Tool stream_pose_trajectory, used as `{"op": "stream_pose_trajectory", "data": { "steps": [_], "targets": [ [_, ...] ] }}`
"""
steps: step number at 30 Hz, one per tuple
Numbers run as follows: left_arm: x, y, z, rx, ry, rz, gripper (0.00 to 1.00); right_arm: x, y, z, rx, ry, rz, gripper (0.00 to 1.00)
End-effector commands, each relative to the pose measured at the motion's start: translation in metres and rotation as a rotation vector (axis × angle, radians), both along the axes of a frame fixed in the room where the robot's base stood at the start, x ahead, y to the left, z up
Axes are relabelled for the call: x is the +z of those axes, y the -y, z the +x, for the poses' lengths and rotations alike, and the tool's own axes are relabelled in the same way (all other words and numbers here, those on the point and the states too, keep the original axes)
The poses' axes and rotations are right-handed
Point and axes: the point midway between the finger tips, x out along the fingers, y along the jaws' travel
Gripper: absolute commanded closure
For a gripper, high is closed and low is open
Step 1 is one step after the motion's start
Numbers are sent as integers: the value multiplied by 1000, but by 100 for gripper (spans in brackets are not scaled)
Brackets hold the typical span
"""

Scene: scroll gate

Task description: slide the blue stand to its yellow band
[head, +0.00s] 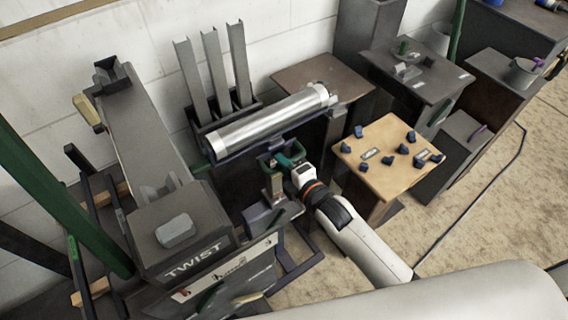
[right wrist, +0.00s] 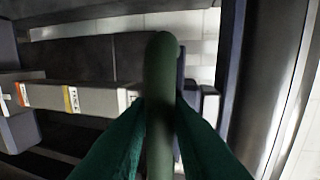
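My right gripper (head: 280,162) reaches in below the silver roller in the head view. In the right wrist view its two teal fingers (right wrist: 160,115) close from both sides on a dark green rounded handle (right wrist: 160,70). A dark blue part, seemingly the stand (right wrist: 181,70), shows just behind the handle and is mostly hidden by it. A grey rail (right wrist: 110,103) runs across behind, with a yellow band (right wrist: 72,100) left of the handle and an orange-red band (right wrist: 23,95) farther left. The handle is clearly apart from the yellow band. My left gripper is not in view.
The silver roller (head: 268,122) lies in a dark cradle just above my right gripper. A wooden-topped table (head: 375,140) with several dark blue pieces stands close on the right. A grey machine marked TWIST (head: 190,225) stands on the left. Open floor (head: 475,215) lies at right.

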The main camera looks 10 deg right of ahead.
Motion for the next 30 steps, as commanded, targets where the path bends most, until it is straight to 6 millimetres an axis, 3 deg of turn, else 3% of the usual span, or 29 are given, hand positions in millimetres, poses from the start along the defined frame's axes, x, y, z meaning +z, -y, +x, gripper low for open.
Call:
{"op": "stream_pose_trajectory", "data": {
  "steps": [1,3,11,21,25,30],
  "targets": [
    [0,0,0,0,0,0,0,0,0,0,0,0,0,90],
    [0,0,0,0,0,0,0,0,0,0,0,0,0,100],
    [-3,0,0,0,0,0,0,-4,0,0,0,-1,0,100],
    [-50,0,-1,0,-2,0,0,-83,0,-1,-1,-8,-4,100],
    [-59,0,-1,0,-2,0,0,-98,0,-1,-1,-7,-2,100],
    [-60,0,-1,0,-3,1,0,-101,0,-1,0,-5,-1,100]
  ]
}}
